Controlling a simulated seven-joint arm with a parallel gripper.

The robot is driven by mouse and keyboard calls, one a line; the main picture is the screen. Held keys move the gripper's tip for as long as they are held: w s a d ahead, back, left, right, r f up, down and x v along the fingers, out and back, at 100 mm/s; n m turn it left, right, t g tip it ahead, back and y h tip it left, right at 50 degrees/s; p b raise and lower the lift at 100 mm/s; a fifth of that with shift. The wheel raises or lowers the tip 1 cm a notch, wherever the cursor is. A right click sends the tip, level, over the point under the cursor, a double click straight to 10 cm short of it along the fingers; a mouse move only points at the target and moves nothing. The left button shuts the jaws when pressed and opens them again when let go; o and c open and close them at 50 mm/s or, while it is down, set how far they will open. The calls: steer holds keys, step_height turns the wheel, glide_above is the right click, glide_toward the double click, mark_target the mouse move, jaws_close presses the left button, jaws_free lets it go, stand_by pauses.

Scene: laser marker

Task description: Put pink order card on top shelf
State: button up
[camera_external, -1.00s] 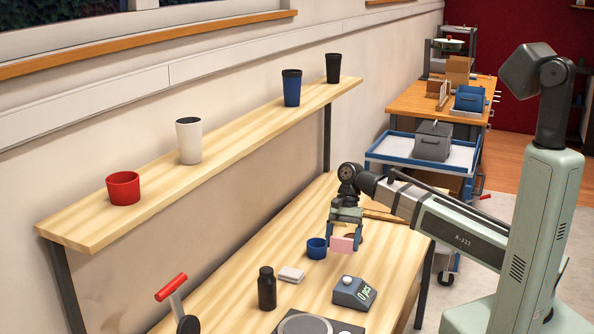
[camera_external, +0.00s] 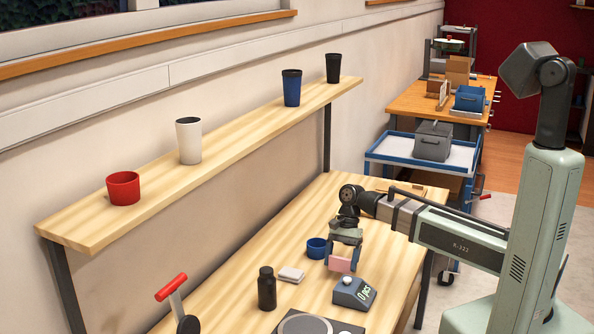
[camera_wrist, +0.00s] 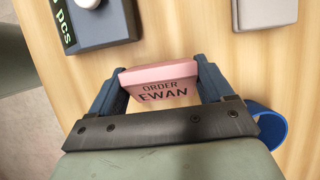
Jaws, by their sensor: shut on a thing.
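The pink order card (camera_wrist: 160,84) reads "ORDER EWAN" in the wrist view. My gripper (camera_wrist: 158,82) is shut on it, one finger at each side edge. In the external view the card (camera_external: 341,264) hangs below my gripper (camera_external: 343,260), over the workbench near the grey-blue counter box; its exact height above the bench is hard to tell. The top shelf (camera_external: 237,126) runs along the wall, to the left of and higher than my gripper.
On the shelf stand a red cup (camera_external: 123,188), a white tumbler (camera_external: 189,141), a blue tumbler (camera_external: 291,88) and a black one (camera_external: 333,68), with bare gaps between. The bench holds a blue cup (camera_external: 316,248), black bottle (camera_external: 266,288), white block (camera_external: 291,274) and counter box (camera_external: 354,292).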

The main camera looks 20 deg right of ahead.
mark_target(341, 268)
steer(key=shift+f, duration=1.55)
steer(key=shift+f, duration=0.1)
steer(key=o, duration=0.9)
steer(key=v, duration=1.2)
